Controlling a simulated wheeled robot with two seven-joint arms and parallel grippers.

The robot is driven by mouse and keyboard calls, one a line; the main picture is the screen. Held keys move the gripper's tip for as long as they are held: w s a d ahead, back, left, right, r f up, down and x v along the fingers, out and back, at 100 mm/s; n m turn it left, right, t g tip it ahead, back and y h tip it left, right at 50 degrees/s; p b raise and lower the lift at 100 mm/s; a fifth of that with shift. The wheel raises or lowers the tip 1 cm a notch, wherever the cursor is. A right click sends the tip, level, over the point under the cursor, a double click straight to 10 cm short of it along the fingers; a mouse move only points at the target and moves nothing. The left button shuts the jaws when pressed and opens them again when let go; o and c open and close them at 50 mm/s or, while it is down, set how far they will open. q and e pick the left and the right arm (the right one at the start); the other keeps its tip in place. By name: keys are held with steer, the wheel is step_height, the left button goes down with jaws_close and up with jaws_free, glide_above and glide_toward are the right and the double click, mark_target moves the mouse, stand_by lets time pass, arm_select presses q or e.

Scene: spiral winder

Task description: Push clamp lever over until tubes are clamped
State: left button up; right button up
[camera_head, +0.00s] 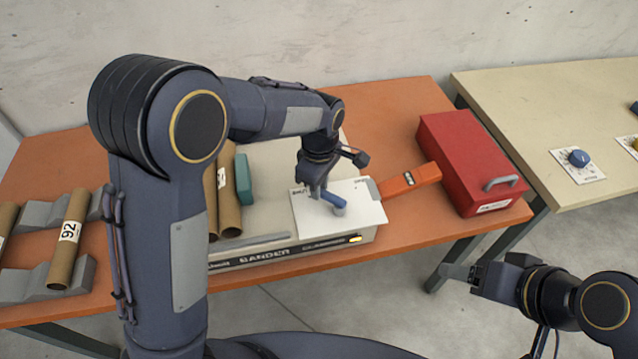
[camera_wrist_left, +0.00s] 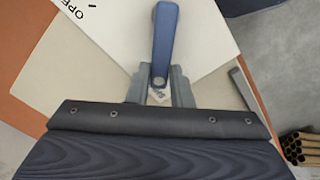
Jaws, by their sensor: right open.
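The blue clamp lever (camera_head: 333,199) stands on a white plate (camera_head: 362,207) on the sander. Its handle points left, toward a small label that seems to read SHUT. The lever (camera_wrist_left: 164,45) also shows in the left wrist view, with part of an OPEN label at upper left. My left gripper (camera_head: 318,192) is at the lever's free end; its fingers (camera_wrist_left: 160,82) sit on either side of that end. Whether they press on it is unclear. Two brown tubes (camera_head: 229,195) lie at the sander's left, partly hidden by my left arm. My right gripper (camera_head: 473,275) is open and empty, at lower right.
The orange table (camera_head: 400,100) carries an orange tool (camera_head: 411,180) and a red box (camera_head: 468,160) on the right. A tube marked 92 (camera_head: 70,237) rests on grey cradles at left. A second table (camera_head: 545,95) with a blue knob (camera_head: 579,157) stands at right.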

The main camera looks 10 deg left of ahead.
arm_select(q)
steer(key=o, duration=0.4)
step_height(320, 180, up, 7)
steer(key=shift+f, duration=0.1)
steer(key=shift+r, duration=0.5)
